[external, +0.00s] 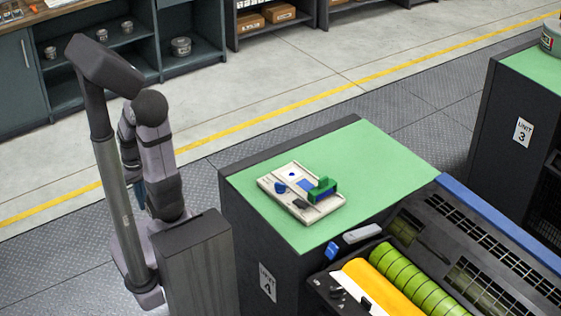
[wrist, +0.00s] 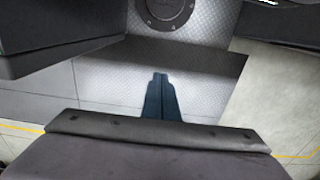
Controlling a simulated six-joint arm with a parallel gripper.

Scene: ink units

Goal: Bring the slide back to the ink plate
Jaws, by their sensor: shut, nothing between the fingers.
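A cream plate-like device (external: 272,184) lies on the green top of the unit marked 4. It carries a green block (external: 325,187) with blue on its front at the right, a blue knob-like piece (external: 280,187), a small dark piece (external: 300,204) and a blue dot (external: 292,174) on a pale area. I cannot tell for sure which part is the slide. My gripper is shut and empty in the wrist view (wrist: 160,80), pointing at the floor. It is well left of the device, beside my folded arm; in the external view it is mostly hidden.
The green top (external: 385,165) is clear around the device. A machine with yellow-green rollers (external: 405,278) stands at the front right, with a grey handle (external: 362,233) near the green top. Another unit, marked 3 (external: 522,132), stands at the right. Shelves line the back.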

